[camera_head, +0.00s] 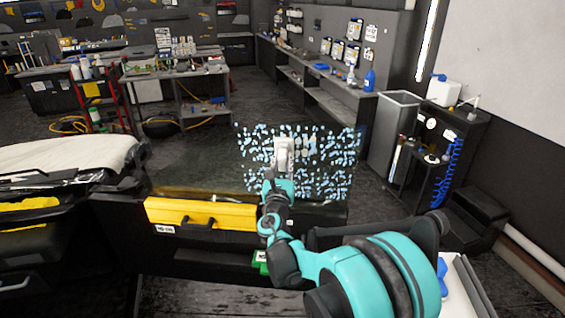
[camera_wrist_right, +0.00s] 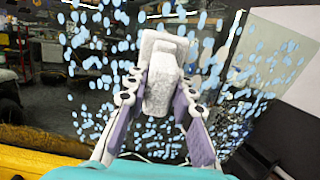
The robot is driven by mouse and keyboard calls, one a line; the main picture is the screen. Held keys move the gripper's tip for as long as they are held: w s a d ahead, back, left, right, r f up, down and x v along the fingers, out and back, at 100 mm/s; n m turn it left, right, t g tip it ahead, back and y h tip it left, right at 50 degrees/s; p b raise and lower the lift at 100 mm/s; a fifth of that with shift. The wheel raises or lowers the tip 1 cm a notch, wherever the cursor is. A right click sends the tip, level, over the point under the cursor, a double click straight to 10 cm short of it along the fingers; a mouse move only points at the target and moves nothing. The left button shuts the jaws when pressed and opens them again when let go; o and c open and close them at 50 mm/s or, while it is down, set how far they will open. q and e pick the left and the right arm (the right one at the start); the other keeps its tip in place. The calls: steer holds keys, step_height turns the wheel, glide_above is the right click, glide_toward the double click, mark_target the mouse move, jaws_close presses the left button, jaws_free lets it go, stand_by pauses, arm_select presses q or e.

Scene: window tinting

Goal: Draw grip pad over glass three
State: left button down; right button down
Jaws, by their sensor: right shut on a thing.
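The glass pane (camera_head: 330,165) stands upright behind the yellow-fronted drawer in the head view. Pale blue droplets cover its right half; its left half shows few or none. The droplet-covered glass also fills much of the right wrist view (camera_wrist_right: 225,60). My right gripper (camera_head: 284,168) is in front of the droplet area, shut on a whitish grip pad (camera_head: 284,145). In the right wrist view the pad (camera_wrist_right: 162,75) sits between the two fingers, over the droplets. I cannot tell whether it touches the glass. My left gripper is not in view.
A yellow drawer front (camera_head: 200,213) lies below the glass. A grey bin (camera_head: 393,135) and a black cart (camera_head: 445,140) with a blue coiled hose stand at right. Dark floor lies open behind the glass.

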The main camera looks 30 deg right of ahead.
steer(key=shift+w+d+r, duration=0.1)
steer(key=shift+w+d, duration=0.25)
steer(key=shift+w, duration=0.1)
steer(key=s+d, duration=0.5)
steer(key=d, duration=0.2)
steer(key=shift+r, duration=0.15)
stand_by(0.5)
steer(key=shift+b+v, duration=0.3)
steer(key=shift+v, duration=2.6)
